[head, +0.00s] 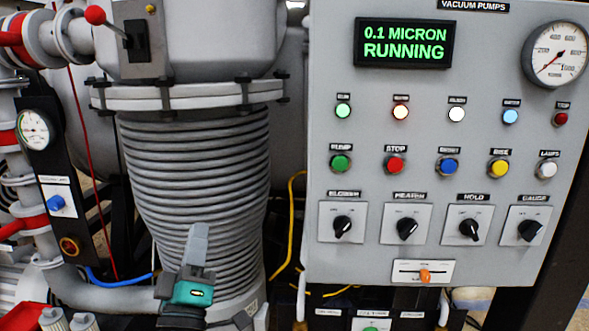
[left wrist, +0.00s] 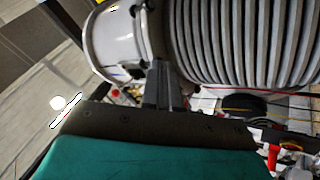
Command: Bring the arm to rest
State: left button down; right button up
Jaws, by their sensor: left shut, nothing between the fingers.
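My left gripper (head: 199,238) is in the head view at the lower middle-left, in front of the lower part of the grey ribbed bellows (head: 195,170). It points upward, with its grey fingers together and nothing between them. Its teal body shows below the fingers. In the left wrist view the gripper's fingers (left wrist: 162,85) are close together below the bellows (left wrist: 235,45). I cannot tell whether they touch it. My right gripper is not in either view.
The vacuum pump panel (head: 375,265) fills the right side, with knobs, buttons and a display (head: 405,43) reading "0.1 MICRON RUNNING". A red-knobbed lever (head: 96,15) is at the upper left. A round gauge (head: 34,130) and pipes are at the left. A yellow cable (head: 290,225) hangs beside the bellows.

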pick_arm(q)
jog(key=s+f+m+g+h, duration=0.2)
jog(key=s+f+m+g, duration=0.2)
jog(key=f, duration=0.6)
jog(key=s+f+m+g+h, duration=0.1)
jog(key=s+f+m+g, duration=0.35)
jog(key=f, duration=0.45)
jog(key=s+a+f+m+g+y+p, duration=0.15)
jog(key=s+f+m+g, duration=0.4)
jog(key=s+f, duration=0.75)
jog(key=w+a+r+m+t+b, duration=0.3)
jog(key=w+r+m+t, duration=0.4)
jog(key=w+r, duration=1.4)
jog(key=s+a+r+m+t+y+b, duration=0.25)
jog(key=r+t, duration=0.25)
jog(key=r, duration=1.2)
jog(key=s+a+r+m+t+y+b, duration=0.15)
jog(key=r+t+y, duration=0.25)
jog(key=r, duration=1.3)
jog(key=a+p+x, duration=0.2)
jog(key=p+x, duration=0.1)
jog(key=x, duration=1)
jog(key=shift+a+f, duration=0.3)
jog(key=shift+a, duration=0.1)
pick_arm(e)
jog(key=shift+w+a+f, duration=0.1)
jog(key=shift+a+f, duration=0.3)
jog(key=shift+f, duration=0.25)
